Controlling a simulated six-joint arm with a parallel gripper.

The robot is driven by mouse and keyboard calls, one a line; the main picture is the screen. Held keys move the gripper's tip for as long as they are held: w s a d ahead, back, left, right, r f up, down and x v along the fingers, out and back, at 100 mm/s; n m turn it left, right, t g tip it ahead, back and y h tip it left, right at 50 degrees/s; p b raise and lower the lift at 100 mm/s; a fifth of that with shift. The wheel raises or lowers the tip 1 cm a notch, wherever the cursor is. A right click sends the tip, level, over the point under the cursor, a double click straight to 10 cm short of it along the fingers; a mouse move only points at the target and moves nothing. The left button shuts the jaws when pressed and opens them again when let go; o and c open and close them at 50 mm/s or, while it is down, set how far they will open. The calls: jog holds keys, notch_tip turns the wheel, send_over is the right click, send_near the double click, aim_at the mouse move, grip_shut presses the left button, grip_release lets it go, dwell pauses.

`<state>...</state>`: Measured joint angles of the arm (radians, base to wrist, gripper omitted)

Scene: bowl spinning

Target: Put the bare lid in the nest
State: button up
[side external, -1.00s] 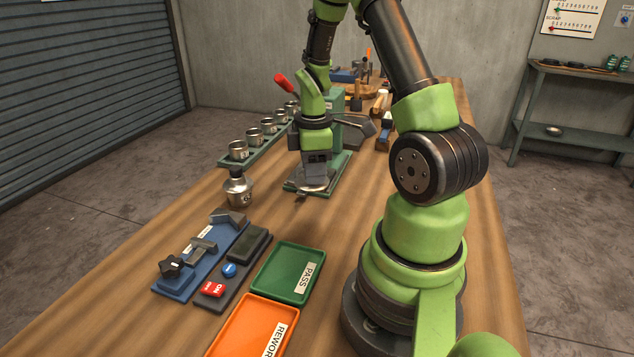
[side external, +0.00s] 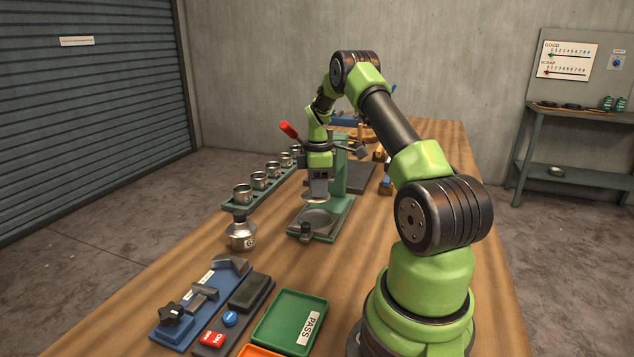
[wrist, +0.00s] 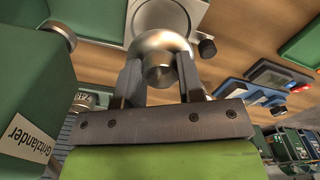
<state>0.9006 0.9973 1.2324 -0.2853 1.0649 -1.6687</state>
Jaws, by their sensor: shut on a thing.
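My gripper (side external: 318,186) is shut on the round metal lid (side external: 314,198). In the wrist view, the lid (wrist: 160,42) is a shiny dome with a knob between the two fingers (wrist: 159,70). The lid hangs above the nest (side external: 318,218), a round recess on the green press base (side external: 338,222). A gap shows between lid and nest. In the wrist view, the pale nest plate (wrist: 190,8) is partly hidden behind the lid.
The green press with its red-handled lever (side external: 289,130) stands behind my gripper. A row of metal cups (side external: 260,180) and a metal tin (side external: 241,236) are to the left. A blue fixture (side external: 203,300) and green PASS tray (side external: 290,322) lie in front.

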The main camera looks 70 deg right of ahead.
aim_at(318, 219)
jog(key=shift+f, duration=2.8)
jog(key=shift+f, duration=0.3)
jog(key=o, duration=1)
jog(key=shift+r, duration=4.05)
